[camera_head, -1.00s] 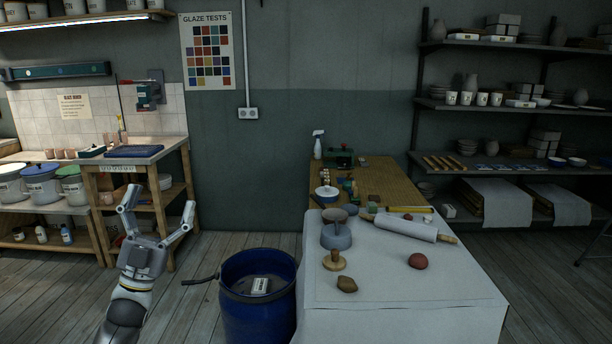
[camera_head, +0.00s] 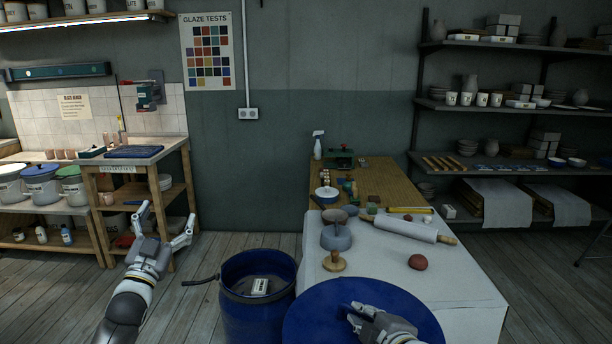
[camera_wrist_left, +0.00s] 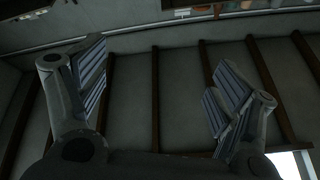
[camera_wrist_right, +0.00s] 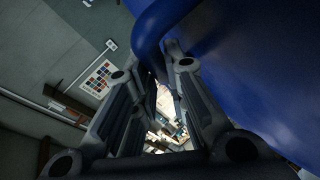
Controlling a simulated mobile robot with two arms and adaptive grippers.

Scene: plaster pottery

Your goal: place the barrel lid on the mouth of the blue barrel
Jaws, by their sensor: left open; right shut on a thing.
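The blue barrel (camera_head: 258,318) stands on the floor left of the white-covered table, its mouth uncovered. A labelled block (camera_head: 260,286) shows inside its mouth. The round blue barrel lid (camera_head: 318,316) is at the bottom of the head view, right of the barrel, in front of the table's near part. My right gripper (camera_head: 354,314) is shut on the lid; the right wrist view shows the lid (camera_wrist_right: 245,70) and its blue handle (camera_wrist_right: 148,45) at the fingers (camera_wrist_right: 160,70). My left gripper (camera_head: 168,222) is open and empty, left of the barrel; its spread fingers also show in the left wrist view (camera_wrist_left: 150,90).
The white-covered table (camera_head: 470,290) carries a rolling pin (camera_head: 405,228), a grey pot (camera_head: 336,238), a wooden stamp (camera_head: 334,262) and a red ball (camera_head: 417,262). A dark handle (camera_head: 200,280) sticks out left of the barrel's rim.

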